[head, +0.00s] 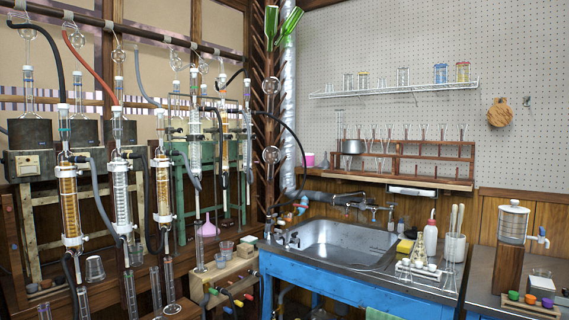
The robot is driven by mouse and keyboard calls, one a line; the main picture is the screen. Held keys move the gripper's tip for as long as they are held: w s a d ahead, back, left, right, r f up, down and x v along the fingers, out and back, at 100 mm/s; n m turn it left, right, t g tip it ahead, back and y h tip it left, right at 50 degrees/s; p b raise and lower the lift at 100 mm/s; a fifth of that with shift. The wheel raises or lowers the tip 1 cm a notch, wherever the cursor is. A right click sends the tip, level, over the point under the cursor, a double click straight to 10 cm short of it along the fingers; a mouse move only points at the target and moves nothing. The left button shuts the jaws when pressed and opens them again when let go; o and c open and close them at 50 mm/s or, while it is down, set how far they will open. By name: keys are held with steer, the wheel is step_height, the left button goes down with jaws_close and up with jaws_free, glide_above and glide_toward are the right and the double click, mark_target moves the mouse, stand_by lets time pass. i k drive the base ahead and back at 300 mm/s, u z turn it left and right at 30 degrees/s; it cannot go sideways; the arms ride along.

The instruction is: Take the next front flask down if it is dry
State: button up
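A dark wooden post with pegs (270,120) stands at the centre, in front of a silvery pipe. Clear round flasks hang down its front, an upper one (272,86), a middle one (272,155) and a lower one (271,211). Two green bottles, one upright (271,22) and one tilted (291,22), sit at its top. The flasks are too small in view to tell whether any is wet or dry. My gripper is not in view.
Glass condensers (120,195) with hoses crowd the left. A blue-framed sink (335,244) stands right of the post's foot, with a tap (350,200) behind. A wooden block with glassware (225,268) is below the post. A wire shelf (395,90) hangs on the pegboard.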

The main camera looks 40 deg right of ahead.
mark_target(379, 161)
steer(key=z, duration=0.05)
steer(key=i, duration=1.45)
steer(key=z, duration=0.9)
steer(key=i, duration=1.1)
steer(key=z, duration=1.05)
